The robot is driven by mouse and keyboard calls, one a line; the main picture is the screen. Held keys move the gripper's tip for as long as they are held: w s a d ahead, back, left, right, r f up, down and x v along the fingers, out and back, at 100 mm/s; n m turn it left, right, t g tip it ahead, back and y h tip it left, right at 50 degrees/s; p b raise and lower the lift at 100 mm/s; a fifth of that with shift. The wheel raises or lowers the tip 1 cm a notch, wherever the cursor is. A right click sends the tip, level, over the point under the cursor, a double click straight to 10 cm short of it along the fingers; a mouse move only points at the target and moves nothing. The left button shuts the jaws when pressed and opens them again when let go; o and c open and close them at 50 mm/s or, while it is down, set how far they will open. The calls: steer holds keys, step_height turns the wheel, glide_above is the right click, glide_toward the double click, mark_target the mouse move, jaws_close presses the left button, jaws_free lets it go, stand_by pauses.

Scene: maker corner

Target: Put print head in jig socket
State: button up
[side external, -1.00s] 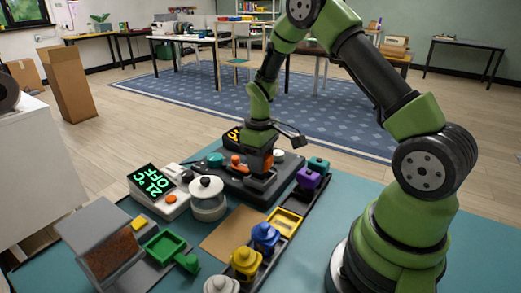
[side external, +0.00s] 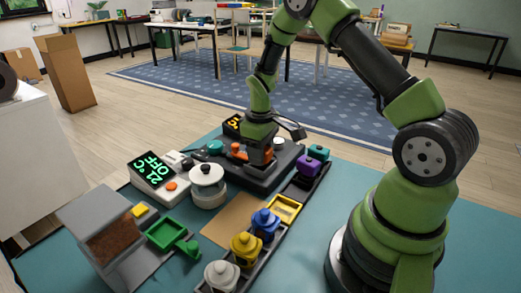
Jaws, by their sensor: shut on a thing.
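My gripper (side external: 260,158) points down over the dark jig (side external: 285,163) at the back of the bench. It is shut on a part that is mostly hidden by the fingers. Some orange (side external: 268,155) shows at the fingers; I take this to be the print head, though its shape is not clear. The held part is low, close to the jig's top. The socket is hidden beneath the gripper, so I cannot tell whether the part is inside it.
A dark rack holds white (side external: 221,275), yellow (side external: 246,248), blue (side external: 264,224), purple (side external: 308,167) and teal parts, with an empty-looking yellow bay (side external: 285,208). Left are a lidded white pot (side external: 207,188), a display unit (side external: 155,172) and a green tray (side external: 166,234).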

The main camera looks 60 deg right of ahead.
steer(key=shift+f, duration=0.2)
steer(key=o, duration=1.1)
steer(key=shift+f, duration=0.1)
steer(key=shift+c, duration=0.2)
steer(key=shift+r, duration=3.55)
steer(key=s+a+r+m+t, duration=0.1)
steer(key=s+a+r+t, duration=0.2)
steer(key=r, duration=0.4)
steer(key=s+a+r+m+t, duration=0.1)
steer(key=s+a+r+m, duration=0.15)
steer(key=a+r, duration=0.35)
steer(key=s+a+r+t+y, duration=0.1)
steer(key=s+a+r, duration=0.1)
steer(key=s, duration=0.4)
steer(key=s+a+r+m+t+y, duration=0.1)
steer(key=s+a+r+t, duration=0.1)
steer(key=s, duration=0.3)
steer(key=shift+s+a+r, duration=0.35)
steer(key=shift+a+r, duration=0.05)
steer(key=shift+r, duration=0.2)
